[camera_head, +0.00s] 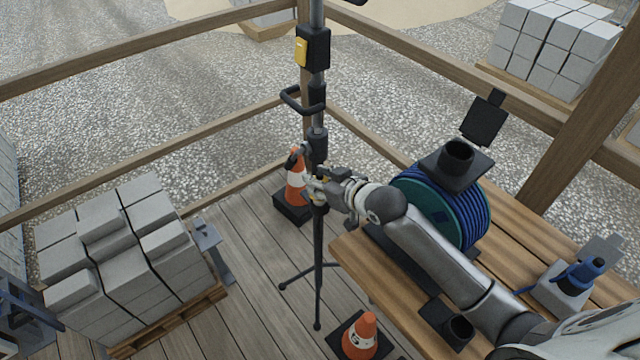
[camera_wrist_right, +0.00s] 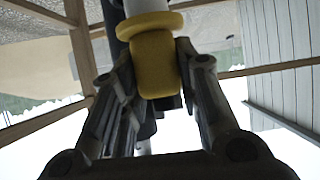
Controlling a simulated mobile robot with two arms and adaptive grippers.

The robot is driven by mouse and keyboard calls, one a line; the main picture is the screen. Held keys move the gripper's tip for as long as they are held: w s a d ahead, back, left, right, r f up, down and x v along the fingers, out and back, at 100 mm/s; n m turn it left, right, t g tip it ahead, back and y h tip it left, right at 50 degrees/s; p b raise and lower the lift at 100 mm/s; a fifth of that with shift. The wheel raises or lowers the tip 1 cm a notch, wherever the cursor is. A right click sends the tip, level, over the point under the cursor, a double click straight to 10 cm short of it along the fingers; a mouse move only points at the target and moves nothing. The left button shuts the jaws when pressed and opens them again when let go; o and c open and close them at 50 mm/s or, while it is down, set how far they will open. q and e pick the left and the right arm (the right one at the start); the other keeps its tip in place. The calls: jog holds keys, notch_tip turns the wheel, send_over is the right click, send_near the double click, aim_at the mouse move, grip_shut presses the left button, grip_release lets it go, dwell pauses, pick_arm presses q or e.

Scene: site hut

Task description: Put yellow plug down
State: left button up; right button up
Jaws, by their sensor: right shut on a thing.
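My right gripper (camera_head: 314,186) is beside the pole of a black tripod stand (camera_head: 318,250), out past the table's left edge. In the right wrist view its fingers are closed on the yellow plug (camera_wrist_right: 154,66), a rounded yellow body with a wider collar and a white part above it. In the head view the plug is mostly hidden by the gripper. Whether it touches the stand cannot be told. My left gripper is not in view.
Traffic cones (camera_head: 361,332) and stacked grey blocks (camera_head: 110,255) stand on the floor.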

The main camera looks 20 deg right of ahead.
jog(key=shift+f, duration=0.75)
jog(key=shift+f, duration=0.3)
jog(key=o, duration=1.1)
jog(key=shift+r, duration=0.1)
